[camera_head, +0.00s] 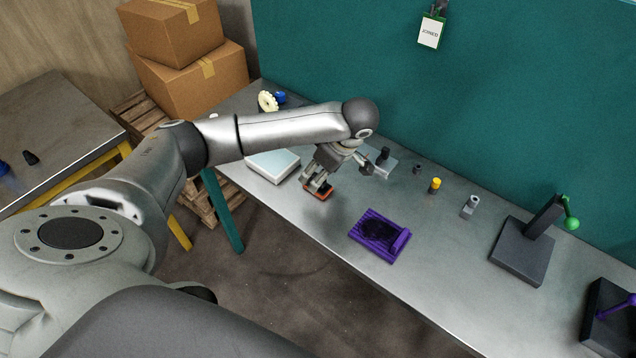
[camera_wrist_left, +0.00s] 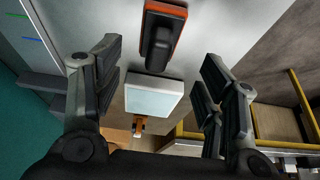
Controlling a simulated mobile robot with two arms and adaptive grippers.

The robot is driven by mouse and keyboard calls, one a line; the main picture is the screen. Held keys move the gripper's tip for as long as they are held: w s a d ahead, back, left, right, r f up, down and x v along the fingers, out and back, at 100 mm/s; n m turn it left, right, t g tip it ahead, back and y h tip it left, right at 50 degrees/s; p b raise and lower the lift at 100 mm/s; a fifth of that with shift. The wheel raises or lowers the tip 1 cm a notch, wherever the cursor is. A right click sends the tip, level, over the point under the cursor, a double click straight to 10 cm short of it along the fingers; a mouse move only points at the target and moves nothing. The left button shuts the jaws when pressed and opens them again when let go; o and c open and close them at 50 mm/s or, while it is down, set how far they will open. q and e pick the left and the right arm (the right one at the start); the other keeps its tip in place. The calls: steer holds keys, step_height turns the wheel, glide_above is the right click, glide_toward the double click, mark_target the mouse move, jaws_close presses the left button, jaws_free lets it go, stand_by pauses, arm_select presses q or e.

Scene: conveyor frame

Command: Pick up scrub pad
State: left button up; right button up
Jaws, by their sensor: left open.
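The scrub pad is most likely the small block with an orange-red base and black handle (camera_head: 319,194). It lies on the grey metal table (camera_head: 440,275) near its front edge. In the left wrist view the scrub pad (camera_wrist_left: 163,38) shows at top centre, handle towards the camera. My left gripper (camera_head: 318,181) is just above it in the head view, covering part of it. In the left wrist view the fingers of my left gripper (camera_wrist_left: 160,72) are spread apart with nothing between them. The pad appears ahead of the fingers. My right gripper is not in view.
A white box-like device (camera_head: 268,170) stands left of the pad. A purple tray (camera_head: 378,236) lies to the right. Small metal parts and a yellow-topped piece (camera_head: 435,185) stand towards the back. A dark stand with a green knob (camera_head: 523,250) is farther right.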

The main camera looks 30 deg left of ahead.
mark_target(325, 189)
arm_select(q)
steer(key=x, duration=0.3)
steer(key=shift+w+d+f, duration=0.1)
steer(key=shift+f, duration=0.7)
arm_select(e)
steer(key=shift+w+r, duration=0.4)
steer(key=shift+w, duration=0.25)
arm_select(q)
steer(key=shift+c, duration=1.1)
steer(key=c, duration=0.9)
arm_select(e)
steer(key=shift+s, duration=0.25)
arm_select(q)
steer(key=shift+r, duration=0.2)
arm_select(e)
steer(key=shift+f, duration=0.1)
